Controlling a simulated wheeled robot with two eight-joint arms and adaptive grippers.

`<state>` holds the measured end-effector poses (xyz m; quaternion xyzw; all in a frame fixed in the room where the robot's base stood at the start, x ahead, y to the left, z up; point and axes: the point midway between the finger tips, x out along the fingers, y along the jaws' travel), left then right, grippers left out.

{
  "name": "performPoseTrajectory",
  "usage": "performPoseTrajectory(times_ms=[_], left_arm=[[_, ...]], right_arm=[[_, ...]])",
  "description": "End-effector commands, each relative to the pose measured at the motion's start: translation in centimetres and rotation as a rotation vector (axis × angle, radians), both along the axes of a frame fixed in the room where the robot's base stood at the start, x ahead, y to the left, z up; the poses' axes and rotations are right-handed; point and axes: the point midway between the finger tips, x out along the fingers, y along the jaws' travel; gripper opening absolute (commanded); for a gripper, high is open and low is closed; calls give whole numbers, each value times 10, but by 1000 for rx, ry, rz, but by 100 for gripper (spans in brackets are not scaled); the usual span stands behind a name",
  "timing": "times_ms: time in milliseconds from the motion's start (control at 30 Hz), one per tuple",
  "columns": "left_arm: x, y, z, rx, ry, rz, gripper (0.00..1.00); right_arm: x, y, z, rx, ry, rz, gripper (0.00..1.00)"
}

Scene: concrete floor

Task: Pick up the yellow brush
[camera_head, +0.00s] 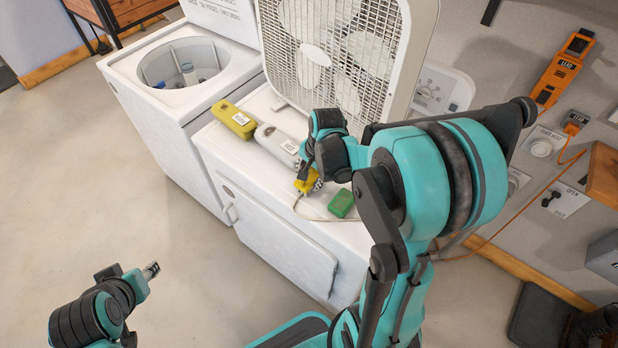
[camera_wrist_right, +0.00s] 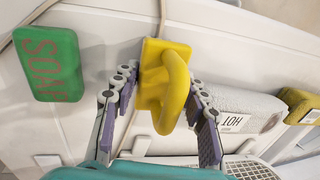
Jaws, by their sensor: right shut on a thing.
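The yellow brush (camera_wrist_right: 152,75) has a looped handle and shows between the two fingers of my right gripper (camera_wrist_right: 161,90) in the right wrist view. The fingers are shut on it, one on each side. In the head view my right gripper (camera_head: 308,178) is over the white machine top, with the yellow brush (camera_head: 303,186) partly hidden under it. I cannot tell whether the brush touches the surface. My left gripper (camera_head: 150,271) is at the lower left, away from the machines, over the floor; its finger opening is unclear.
A green soap bar (camera_head: 341,203) lies right of the brush. A white bottle (camera_head: 277,142) and a yellow box-like item (camera_head: 234,119) lie to its left on the white machine (camera_head: 262,103). A box fan (camera_head: 335,55) stands behind. An open washer (camera_head: 190,95) is at left.

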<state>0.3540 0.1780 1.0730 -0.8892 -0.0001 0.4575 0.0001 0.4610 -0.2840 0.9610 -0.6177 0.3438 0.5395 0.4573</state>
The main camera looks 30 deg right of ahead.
Motion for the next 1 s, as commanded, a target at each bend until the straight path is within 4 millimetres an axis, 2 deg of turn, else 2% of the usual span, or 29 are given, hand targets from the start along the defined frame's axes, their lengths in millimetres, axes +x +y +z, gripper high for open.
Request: performPoseTrajectory(times_ms=[267,400,700,1000], left_arm=[[0,0,19,0,0,0,40],[0,0,25,0,0,0,40],[0,0,38,0,0,0,40],[0,0,42,0,0,0,40]], right_arm=[[-1,-3,43,-1,0,-2,12],[-14,-32,59,1,0,-8,12],[-36,-80,90,0,-1,-4,12],[-47,-103,105,0,0,0,12]])
